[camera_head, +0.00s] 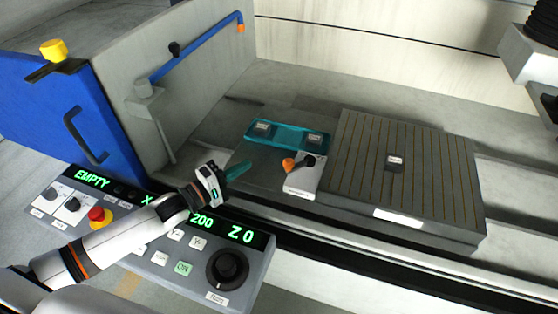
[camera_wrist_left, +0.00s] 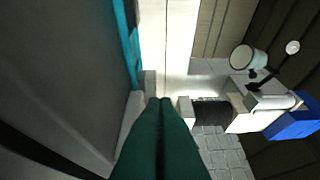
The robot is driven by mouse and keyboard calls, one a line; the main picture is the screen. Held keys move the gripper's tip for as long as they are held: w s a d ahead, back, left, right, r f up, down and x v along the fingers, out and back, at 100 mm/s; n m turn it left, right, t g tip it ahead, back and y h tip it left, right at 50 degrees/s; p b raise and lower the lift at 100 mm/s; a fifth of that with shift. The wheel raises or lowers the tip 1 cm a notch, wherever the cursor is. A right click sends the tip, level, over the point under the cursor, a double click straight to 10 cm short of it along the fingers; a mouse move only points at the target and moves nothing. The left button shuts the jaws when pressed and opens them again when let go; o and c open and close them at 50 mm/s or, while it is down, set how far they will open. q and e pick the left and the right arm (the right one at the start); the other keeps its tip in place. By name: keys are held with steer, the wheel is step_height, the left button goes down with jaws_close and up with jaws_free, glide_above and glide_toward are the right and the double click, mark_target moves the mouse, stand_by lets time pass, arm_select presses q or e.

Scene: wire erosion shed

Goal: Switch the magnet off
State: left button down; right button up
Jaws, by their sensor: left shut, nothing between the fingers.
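The magnet, a grey block with a striped top (camera_head: 350,160), sits on the machine bed. At its left end is a pale switch block (camera_head: 306,179) with a short dark lever and an orange knob (camera_head: 289,165). My left gripper (camera_head: 243,168) is shut and empty, its green fingers pointing right toward the orange knob with a gap between. The shut fingers (camera_wrist_left: 161,115) also fill the lower middle of the left wrist view, where I cannot make out the lever. My right gripper is not in view.
A teal tray (camera_head: 290,134) lies behind the switch. A control panel (camera_head: 215,264) with green readouts and a red button lies under my left arm. A blue jointed pipe (camera_head: 195,53) rises at the left, and a machine head (camera_head: 527,52) hangs at upper right.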

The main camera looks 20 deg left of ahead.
mark_target(300, 161)
arm_select(q)
steer(key=p+x, duration=0.1)
steer(key=x, duration=0.9)
steer(key=shift+w+r, duration=0.1)
steer(key=s+d+p, duration=0.1)
steer(key=s+d, duration=0.1)
steer(key=shift+s+p, duration=0.3)
steer(key=shift+p, duration=0.05)
steer(key=shift+s+d, duration=0.25)
steer(key=shift+s, duration=0.15)
steer(key=shift+a, duration=0.15)
